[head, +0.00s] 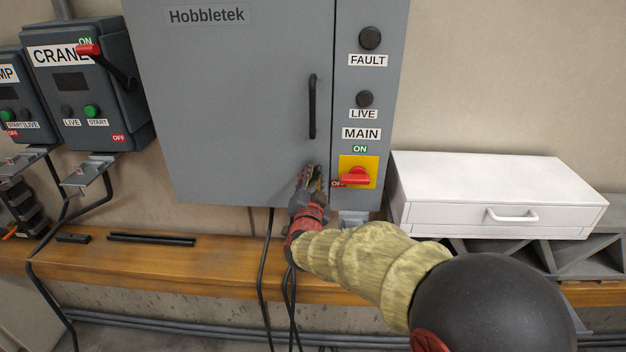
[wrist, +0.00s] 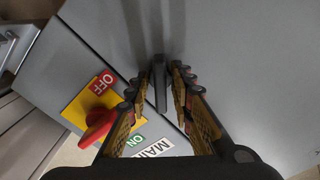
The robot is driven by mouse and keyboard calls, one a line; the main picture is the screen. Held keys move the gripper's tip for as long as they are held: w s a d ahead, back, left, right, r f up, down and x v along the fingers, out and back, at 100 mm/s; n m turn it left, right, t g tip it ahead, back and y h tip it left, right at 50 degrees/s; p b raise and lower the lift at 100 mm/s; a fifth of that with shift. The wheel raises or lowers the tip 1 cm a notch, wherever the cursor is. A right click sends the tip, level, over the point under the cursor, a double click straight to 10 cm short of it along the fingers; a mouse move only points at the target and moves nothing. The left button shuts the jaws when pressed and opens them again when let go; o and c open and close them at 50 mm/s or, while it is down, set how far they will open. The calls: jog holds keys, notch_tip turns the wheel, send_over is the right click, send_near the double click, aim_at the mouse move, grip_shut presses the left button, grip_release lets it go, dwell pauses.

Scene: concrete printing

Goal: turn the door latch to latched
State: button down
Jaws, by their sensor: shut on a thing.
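The door latch (wrist: 160,88) is a small dark lever on the grey cabinet door (head: 240,110), near its lower right edge. In the wrist view it lies between my fingers, running roughly up and down the picture. My gripper (head: 314,176) is at the door's lower right and is shut on the latch; its fingers also show in the wrist view (wrist: 165,75). In the head view the gripper hides most of the latch. I cannot tell its exact angle to the door edge. The door looks closed.
A red main switch (head: 355,177) on a yellow plate sits just right of my gripper, close to it. A black door handle (head: 312,106) is above. A white drawer box (head: 497,185) stands at right on the shelf. The wooden bench (head: 190,262) runs below, with black cables hanging.

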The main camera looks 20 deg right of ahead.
jog(key=n, duration=0.4)
jog(key=shift+n+p, duration=0.4)
jog(key=shift+n, duration=1.3)
jog(key=c, duration=1.9)
grip_release()
jog(key=shift+a, duration=0.1)
jog(key=v, duration=1.2)
